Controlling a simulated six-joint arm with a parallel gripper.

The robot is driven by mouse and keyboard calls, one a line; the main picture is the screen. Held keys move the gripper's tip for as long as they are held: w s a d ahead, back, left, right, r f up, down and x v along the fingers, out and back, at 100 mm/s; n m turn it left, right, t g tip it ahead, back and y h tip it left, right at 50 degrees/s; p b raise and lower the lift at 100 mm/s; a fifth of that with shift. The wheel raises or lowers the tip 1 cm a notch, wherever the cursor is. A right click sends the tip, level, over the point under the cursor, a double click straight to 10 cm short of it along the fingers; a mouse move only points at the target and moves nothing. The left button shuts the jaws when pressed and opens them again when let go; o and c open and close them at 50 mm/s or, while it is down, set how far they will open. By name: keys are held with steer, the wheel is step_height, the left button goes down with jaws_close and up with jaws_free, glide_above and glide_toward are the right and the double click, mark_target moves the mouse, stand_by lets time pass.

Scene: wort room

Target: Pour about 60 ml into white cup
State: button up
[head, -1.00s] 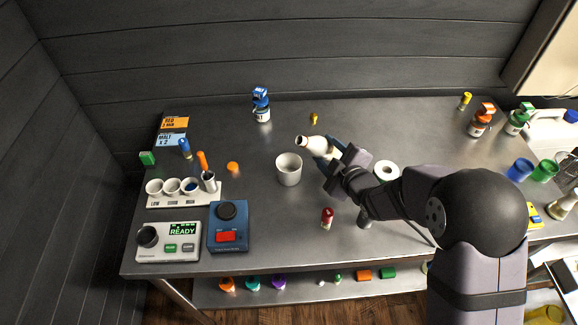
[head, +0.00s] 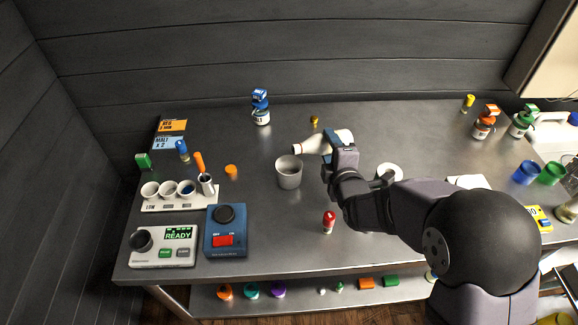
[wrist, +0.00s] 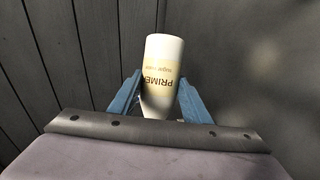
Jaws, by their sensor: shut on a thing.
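No liquid stream can be made out, and the cup's contents cannot be made out.
A red-capped vial (head: 329,222) stands in front of the cup. A white ring (head: 390,170) lies right of the gripper. A blue switch box (head: 226,232) and a cup rack (head: 180,203) are on the left. A blue-capped bottle (head: 261,112) stands at the back.

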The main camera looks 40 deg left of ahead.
steer(key=shift+s+r+n+t+b, duration=0.1)
steer(key=shift+r+n+t+b, duration=0.35)
steer(key=shift+r+n, duration=0.3)
steer(key=shift+w+d+r, duration=0.15)
steer(key=shift+w+r, duration=0.05)
steer(key=shift+w, duration=0.35)
stand_by(0.5)
steer(key=shift+r+n+t, duration=0.25)
steer(key=shift+r+n, duration=0.15)
steer(key=shift+n, duration=0.05)
stand_by(1.8)
steer(key=f+m, duration=0.1)
steer(key=f+m+g+p, duration=0.1)
steer(key=f, duration=0.1)
steer(key=shift+w+d+f+m+g, duration=0.1)
steer(key=shift+w+d+m+g, duration=0.2)
steer(key=shift+m, duration=0.1)
steer(key=shift+w+f+m+p, duration=0.1)
steer(key=shift+f+m+p, duration=0.25)
steer(key=shift+p, duration=0.25)
steer(key=shift+w+d+f+p, duration=0.1)
steer(key=shift+f+p, duration=0.05)
steer(key=shift+p, duration=0.15)
stand_by(1.4)
steer(key=shift+m+g, duration=0.25)
steer(key=shift+g, duration=0.05)
